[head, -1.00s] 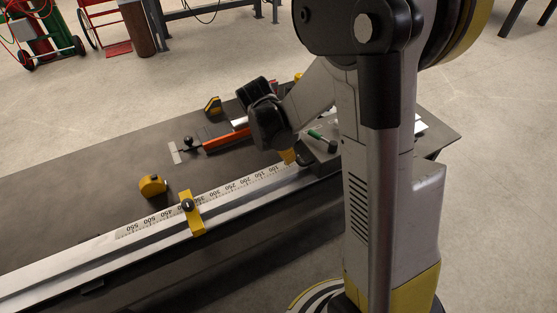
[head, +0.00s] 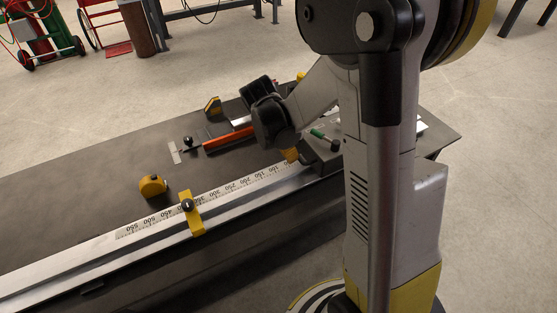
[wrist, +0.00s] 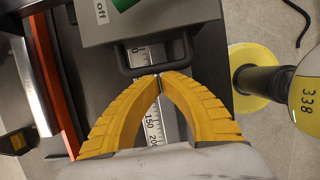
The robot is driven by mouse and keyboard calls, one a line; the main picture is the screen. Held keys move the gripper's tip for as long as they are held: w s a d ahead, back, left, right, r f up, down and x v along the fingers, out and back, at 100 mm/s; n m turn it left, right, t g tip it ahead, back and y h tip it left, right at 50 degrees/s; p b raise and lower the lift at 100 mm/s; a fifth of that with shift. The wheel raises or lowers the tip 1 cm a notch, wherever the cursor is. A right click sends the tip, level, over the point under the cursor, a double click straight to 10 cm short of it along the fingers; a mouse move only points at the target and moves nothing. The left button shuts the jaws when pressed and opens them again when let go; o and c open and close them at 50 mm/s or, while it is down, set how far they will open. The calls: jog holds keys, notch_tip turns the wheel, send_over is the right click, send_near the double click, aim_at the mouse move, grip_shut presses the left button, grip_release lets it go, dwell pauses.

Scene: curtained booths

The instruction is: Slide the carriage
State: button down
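The carriage is a dark grey block (head: 322,157) on the rail's right part, with a green lever (head: 318,134). In the wrist view the carriage (wrist: 180,33) fills the top, with an "off" label, part of the green lever and a black loop handle (wrist: 122,62). My gripper's yellow fingers (wrist: 159,79) are shut, tips together at the handle's near bar. I cannot tell whether they touch it. In the head view my gripper (head: 291,155) is mostly hidden behind my wrist, close beside the carriage. The scale (head: 222,190) runs under it; 150 and 200 show in the wrist view.
A yellow clamp stop with a black knob (head: 196,222) crosses the rail near the 400 mark. A yellow tape measure (head: 153,186) and an orange-red bar (head: 228,139) lie on the bench (head: 85,185). My column stands at right. The rail between stop and carriage is clear.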

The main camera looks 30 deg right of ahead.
jog(key=shift+a, duration=0.2)
jog(key=shift+a, duration=0.85)
notch_tip(320, 180, up, 7)
jog(key=p, duration=0.5)
dwell(0.6)
